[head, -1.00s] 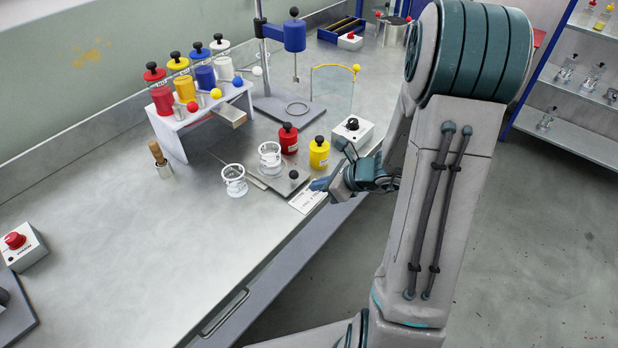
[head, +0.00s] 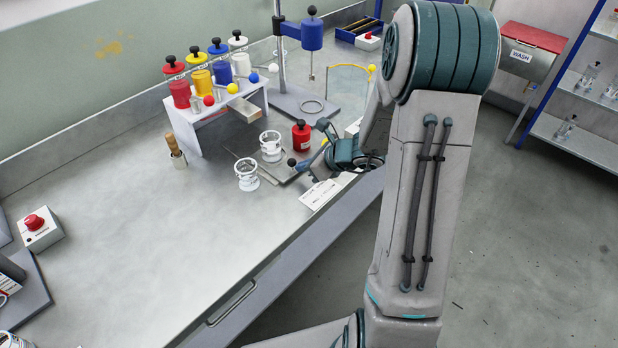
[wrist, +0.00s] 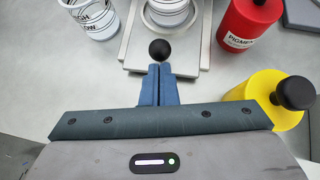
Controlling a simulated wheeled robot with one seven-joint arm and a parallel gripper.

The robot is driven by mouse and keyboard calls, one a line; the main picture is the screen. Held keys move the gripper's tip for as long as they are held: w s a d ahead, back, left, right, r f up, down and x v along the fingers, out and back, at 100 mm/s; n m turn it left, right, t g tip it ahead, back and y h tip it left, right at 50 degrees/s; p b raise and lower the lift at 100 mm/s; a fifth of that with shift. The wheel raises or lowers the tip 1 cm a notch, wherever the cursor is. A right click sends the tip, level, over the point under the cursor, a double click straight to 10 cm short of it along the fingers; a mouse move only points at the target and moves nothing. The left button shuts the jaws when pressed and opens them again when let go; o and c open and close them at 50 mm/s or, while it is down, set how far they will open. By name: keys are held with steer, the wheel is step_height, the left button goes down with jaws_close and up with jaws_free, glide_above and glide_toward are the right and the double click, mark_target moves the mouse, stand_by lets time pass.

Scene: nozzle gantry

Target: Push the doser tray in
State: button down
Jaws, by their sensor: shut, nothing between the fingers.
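The doser tray (head: 284,176) is a flat grey plate on the bench with a black ball knob (wrist: 160,50) at its near end. It also shows in the wrist view (wrist: 190,58). A clear cup with a white band (head: 271,146) stands on it, and its base shows at the top of the wrist view (wrist: 170,10). My gripper (head: 303,166) is shut and empty. In the wrist view its blue fingertips (wrist: 160,68) are right at the knob's near side, seemingly touching it; exact contact cannot be told.
A second cup (head: 247,174) stands left of the tray. A red pigment bottle (head: 301,136) and a yellow bottle (wrist: 268,100) stand close on the right. The white stand (head: 185,130) with coloured bottles is behind.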

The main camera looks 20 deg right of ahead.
mark_target(279, 149)
steer(key=w+a, duration=0.1)
steer(key=w, duration=0.1)
steer(key=w+a, duration=0.1)
steer(key=w, duration=0.2)
steer(key=w+a, duration=0.2)
steer(key=shift+w+a, duration=0.1)
steer(key=shift+w, duration=0.05)
steer(key=shift+a+r, duration=0.1)
steer(key=shift+a, duration=0.05)
steer(key=shift+a, duration=0.1)
steer(key=shift+r, duration=0.15)
steer(key=shift+d+r, duration=0.2)
steer(key=shift+r, duration=0.05)
steer(key=v, duration=1.3)
steer(key=shift+s+d+f, duration=0.25)
steer(key=shift+d, duration=0.05)
steer(key=s+a+r+n+g+h, duration=0.2)
steer(key=s+a+n, duration=0.2)
steer(key=s+n, duration=0.5)
steer(key=s+a+r+n+g+h, duration=0.1)
steer(key=s+a+r+n+g, duration=0.2)
steer(key=s+n, duration=0.55)
steer(key=s+d+n+h, duration=0.2)
steer(key=s+n, duration=0.4)
steer(key=n, duration=0.4)
steer(key=shift+s+d+t+h, duration=0.25)
steer(key=shift+t+h, duration=0.05)
steer(key=shift+h, duration=0.6)
